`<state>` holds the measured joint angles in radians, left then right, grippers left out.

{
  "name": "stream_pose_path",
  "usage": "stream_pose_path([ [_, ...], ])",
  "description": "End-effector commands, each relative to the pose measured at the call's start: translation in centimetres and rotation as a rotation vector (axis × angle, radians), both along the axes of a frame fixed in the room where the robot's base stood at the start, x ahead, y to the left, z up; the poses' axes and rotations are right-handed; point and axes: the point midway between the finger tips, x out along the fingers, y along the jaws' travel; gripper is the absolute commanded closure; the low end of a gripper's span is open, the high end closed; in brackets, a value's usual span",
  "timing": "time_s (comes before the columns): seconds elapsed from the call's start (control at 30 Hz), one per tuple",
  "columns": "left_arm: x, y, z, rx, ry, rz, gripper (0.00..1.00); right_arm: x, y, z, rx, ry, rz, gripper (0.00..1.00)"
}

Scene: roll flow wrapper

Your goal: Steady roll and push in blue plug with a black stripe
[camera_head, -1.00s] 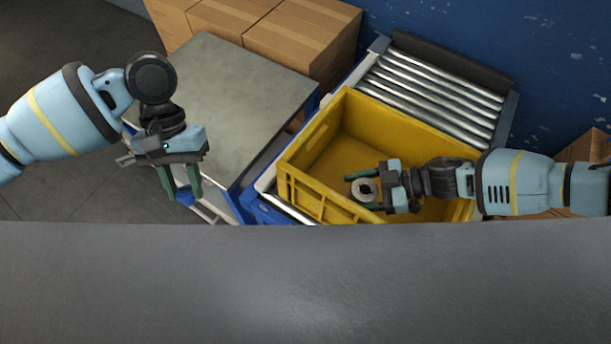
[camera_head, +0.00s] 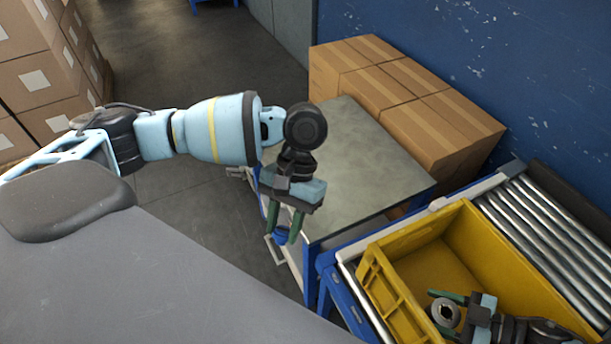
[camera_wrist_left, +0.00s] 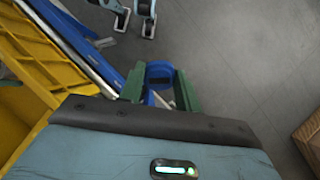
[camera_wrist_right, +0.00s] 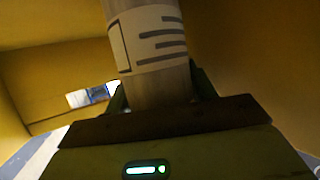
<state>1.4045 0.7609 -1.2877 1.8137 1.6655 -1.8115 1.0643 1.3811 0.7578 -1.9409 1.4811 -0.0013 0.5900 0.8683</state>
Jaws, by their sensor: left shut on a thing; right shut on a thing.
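My left gripper (camera_head: 285,225) is shut on a blue plug (camera_head: 282,236) and holds it in the air beside the cart. In the right wrist view the roll (camera_wrist_right: 150,45) is a long cylinder with a white label. The plug and roll are well apart.
The yellow crate (camera_head: 375,285) stands on a roller conveyor (camera_head: 560,240) at the right. A grey-topped cart (camera_head: 350,160) stands beside it, with cardboard boxes (camera_head: 420,110) behind. More boxes (camera_head: 40,70) are stacked at the far left. Open floor lies between.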

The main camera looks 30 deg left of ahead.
Motion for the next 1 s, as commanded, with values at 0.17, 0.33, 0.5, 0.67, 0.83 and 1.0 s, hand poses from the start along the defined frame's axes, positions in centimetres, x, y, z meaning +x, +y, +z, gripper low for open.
stream_pose_path([
  [0.17, 2.4, -3.3, -0.6, 0.001, -0.045, -0.042, 0.88, 0.0, 0.0, 0.1, 0.002, 0.0, 0.001, 0.78],
  [0.33, 5.5, -8.1, -1.3, 0.001, -0.113, -0.112, 0.88, 0.0, 0.0, 0.1, 0.002, -0.001, 0.0, 0.78],
  [0.5, 7.9, -13.4, -1.8, -0.006, -0.191, -0.208, 0.88, 0.0, 0.0, 0.1, 0.002, -0.001, 0.0, 0.78],
  [0.67, 8.7, -19.0, -2.3, -0.029, -0.276, -0.366, 0.88, 0.0, 0.0, 0.1, 0.001, -0.001, 0.0, 0.78],
  [0.83, 7.2, -25.8, -2.7, -0.093, -0.38, -0.624, 0.88, 0.0, 0.0, 0.1, 0.001, -0.001, 0.0, 0.78],
  [1.0, 5.4, -30.8, -2.4, -0.163, -0.456, -0.833, 0.88, 0.0, 0.0, 0.1, 0.001, -0.001, 0.0, 0.78],
])
